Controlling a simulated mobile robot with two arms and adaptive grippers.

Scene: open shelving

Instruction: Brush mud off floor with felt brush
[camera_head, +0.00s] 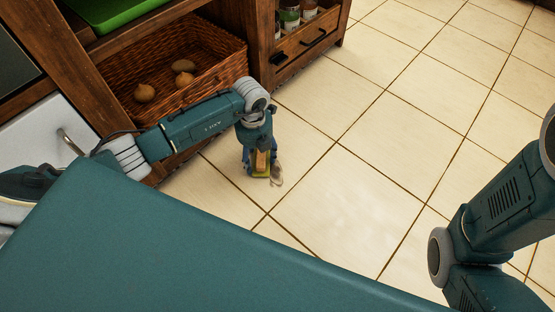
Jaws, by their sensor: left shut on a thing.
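My left gripper (258,155) points down at the tiled floor (335,205), in front of the wooden shelving. It is shut on a small brush (262,164) with a tan, wood-coloured part and a yellow-green lower edge. The brush is low, at or just above the tiles; I cannot tell if it touches them. A small pale greyish shape shows just right of the brush, too small to identify. I cannot make out any mud on the visible tiles. My right arm shows at the right edge, but its gripper is out of view.
A wicker basket (205,62) with several onion-like things stands in the shelving. A wooden drawer crate (307,45) with jars is beside it. A green tray (112,12) is above. A white cabinet door (45,135) is at left. The floor at centre and right is clear.

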